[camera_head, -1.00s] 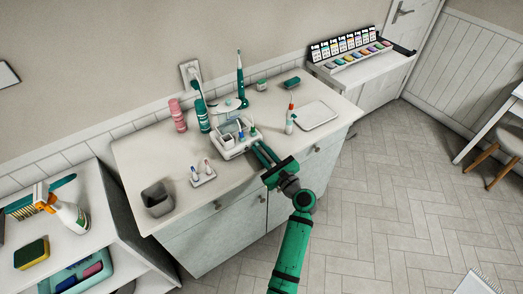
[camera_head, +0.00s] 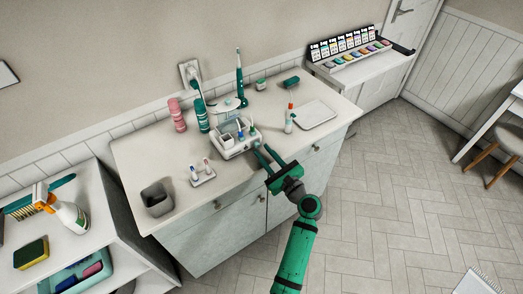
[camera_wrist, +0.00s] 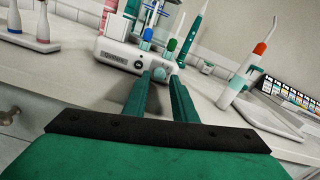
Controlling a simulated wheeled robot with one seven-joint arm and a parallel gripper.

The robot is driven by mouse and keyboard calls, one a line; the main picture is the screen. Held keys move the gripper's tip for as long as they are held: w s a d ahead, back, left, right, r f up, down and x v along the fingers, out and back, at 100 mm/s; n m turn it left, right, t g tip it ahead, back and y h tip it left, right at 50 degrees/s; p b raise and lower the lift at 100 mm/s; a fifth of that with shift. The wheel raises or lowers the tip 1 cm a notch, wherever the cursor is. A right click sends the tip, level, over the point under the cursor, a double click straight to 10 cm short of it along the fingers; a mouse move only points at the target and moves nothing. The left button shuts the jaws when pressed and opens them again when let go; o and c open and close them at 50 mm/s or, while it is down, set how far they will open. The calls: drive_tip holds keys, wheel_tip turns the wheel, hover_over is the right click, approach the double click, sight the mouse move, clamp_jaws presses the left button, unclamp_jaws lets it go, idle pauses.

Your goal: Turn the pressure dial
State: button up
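A white countertop device (camera_head: 236,151) with small coloured-tip nozzles standing in it sits near the middle of the counter. Its front, with a small label, also shows in the wrist view (camera_wrist: 115,56). A small round feature on that front, right of the label, may be the pressure dial (camera_wrist: 139,65); it is too small to read its setting. My gripper (camera_head: 262,148) is at the device's front right corner.
A white handpiece with an orange collar (camera_head: 290,118) stands right of the device, before a white tray (camera_head: 318,115). A toothbrush-head holder (camera_head: 203,178) and grey cup (camera_head: 157,198) are at left. Pink (camera_head: 177,115) and green (camera_head: 202,115) bottles stand behind.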

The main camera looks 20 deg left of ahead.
drive_tip(key=v, duration=0.8)
drive_tip(key=shift+s+d, duration=0.1)
drive_tip(key=shift+d, duration=0.05)
